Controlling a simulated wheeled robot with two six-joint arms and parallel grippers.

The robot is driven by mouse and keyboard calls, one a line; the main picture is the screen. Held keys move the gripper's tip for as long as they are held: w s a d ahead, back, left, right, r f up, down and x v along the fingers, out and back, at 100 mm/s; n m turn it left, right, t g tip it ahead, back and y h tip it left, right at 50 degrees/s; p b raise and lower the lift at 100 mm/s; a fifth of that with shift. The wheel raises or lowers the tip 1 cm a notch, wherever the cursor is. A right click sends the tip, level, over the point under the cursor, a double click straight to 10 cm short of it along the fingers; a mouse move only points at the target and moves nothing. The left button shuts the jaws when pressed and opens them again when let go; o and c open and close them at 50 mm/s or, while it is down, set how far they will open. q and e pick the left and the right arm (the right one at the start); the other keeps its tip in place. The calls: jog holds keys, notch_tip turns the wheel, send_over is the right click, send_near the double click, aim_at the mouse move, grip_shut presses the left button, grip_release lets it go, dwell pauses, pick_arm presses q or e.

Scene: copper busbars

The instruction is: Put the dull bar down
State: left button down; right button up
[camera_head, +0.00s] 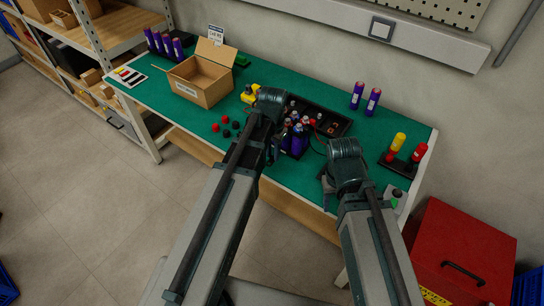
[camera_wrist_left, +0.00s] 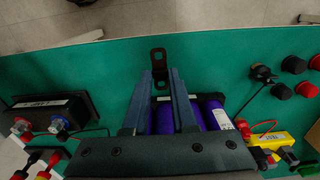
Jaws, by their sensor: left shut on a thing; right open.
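The dull bar (camera_wrist_left: 158,56) is dark, with holes near its end, in the left wrist view. I cannot tell the bar's height above the table. In the head view my left gripper (camera_head: 272,152) is beside the purple cells (camera_head: 296,142), and the bar is not clearly visible there. My right gripper (camera_head: 328,193) is open near the front edge, partly hidden by its arm.
The green table (camera_head: 220,150) has an open cardboard box (camera_head: 202,80) at the back left. Red and black caps (camera_head: 225,127) lie left of my left gripper. A black tray (camera_head: 325,118) is behind the cells. Yellow and red handles (camera_head: 408,148) stand at the right. Clear mat lies right of centre.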

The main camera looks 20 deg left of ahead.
pick_arm(q)
jog(key=shift+w+a+f+b, duration=0.1)
jog(key=shift+w+f+b, duration=0.1)
jog(key=shift+f+b, duration=0.75)
jog(key=shift+w+f+b, duration=0.15)
jog(key=shift+f+b, duration=0.65)
jog(key=shift+f, duration=0.1)
jog(key=shift+f, duration=0.15)
jog(key=c, duration=0.7)
grip_release()
notch_tip(320, 180, up, 12)
jog(key=r+p, duration=0.1)
jog(key=p, duration=1.1)
jog(key=shift+y, duration=0.6)
jog(key=s+d, duration=0.3)
jog(key=s, duration=0.1)
jog(key=s+d, duration=0.4)
jog(key=s, duration=0.1)
jog(key=s+d, duration=0.3)
jog(key=s, duration=0.2)
jog(key=shift+s+d+f, duration=0.15)
jog(key=shift+d+f, duration=0.1)
